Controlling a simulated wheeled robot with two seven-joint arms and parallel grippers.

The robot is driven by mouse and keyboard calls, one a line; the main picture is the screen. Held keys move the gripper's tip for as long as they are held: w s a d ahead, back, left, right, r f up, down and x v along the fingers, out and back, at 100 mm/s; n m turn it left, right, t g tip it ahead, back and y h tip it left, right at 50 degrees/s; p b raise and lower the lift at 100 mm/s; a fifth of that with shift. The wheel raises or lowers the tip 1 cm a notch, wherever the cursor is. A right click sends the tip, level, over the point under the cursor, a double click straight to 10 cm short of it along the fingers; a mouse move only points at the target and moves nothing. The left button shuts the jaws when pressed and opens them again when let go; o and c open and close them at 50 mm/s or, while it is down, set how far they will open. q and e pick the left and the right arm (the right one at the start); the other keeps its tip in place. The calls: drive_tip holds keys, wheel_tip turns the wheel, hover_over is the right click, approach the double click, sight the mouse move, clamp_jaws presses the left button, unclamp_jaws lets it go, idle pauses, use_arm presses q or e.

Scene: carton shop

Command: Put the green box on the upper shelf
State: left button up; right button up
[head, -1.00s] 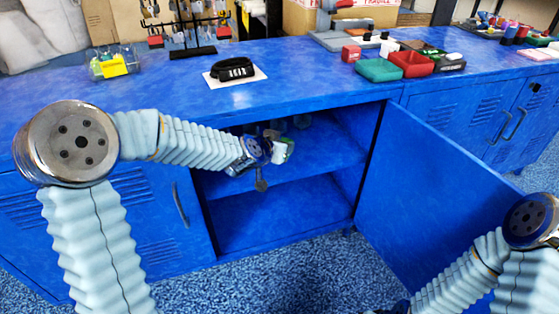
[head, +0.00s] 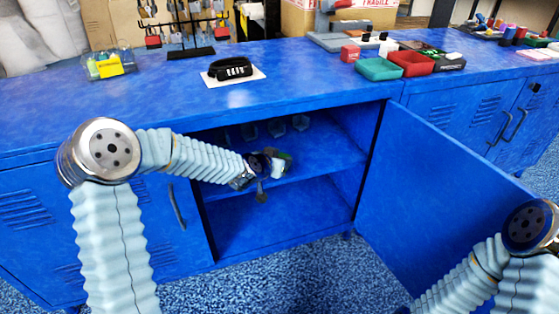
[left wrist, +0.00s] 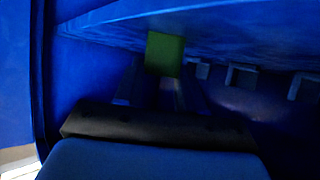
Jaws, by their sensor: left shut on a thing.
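The green box (left wrist: 164,54) is between the fingers of my left gripper in the left wrist view. In the head view, a small part of the green box (head: 287,156) shows just beyond my left gripper (head: 276,163), which hides most of it. My left gripper is shut on the box, inside the open blue cabinet. It is at the upper shelf (head: 335,154), near its front edge. I cannot tell whether the box touches the shelf. My right arm is at the lower right in the head view, with its gripper out of the picture.
The open cabinet door (head: 430,190) stands out on the right. The lower compartment (head: 285,222) looks empty. The countertop (head: 310,75) above holds a black lock (head: 231,68) and trays.

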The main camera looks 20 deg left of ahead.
use_arm(q)
drive_tip(key=o, duration=1)
drive_tip(key=shift+o, duration=0.2)
drive_tip(key=shift+r+p, duration=0.15)
drive_tip(key=shift+p, duration=0.15)
drive_tip(key=v, duration=1.2)
drive_tip(key=s+d+f+n+g+h, duration=0.1)
drive_tip(key=s+d+f+g, duration=0.15)
drive_tip(key=f, duration=0.45)
drive_tip(key=s+d+f+n+g, duration=0.1)
drive_tip(key=s+f+g, duration=0.15)
drive_tip(key=f, duration=0.45)
drive_tip(key=s+d+f+g+h, duration=0.1)
drive_tip(key=s+d+f, duration=0.1)
drive_tip(key=s+f, duration=0.35)
drive_tip(key=s+d+f+n+g, duration=0.2)
drive_tip(key=s+f+g, duration=0.3)
drive_tip(key=s+f, duration=0.8)
drive_tip(key=shift+s+d+f, duration=0.4)
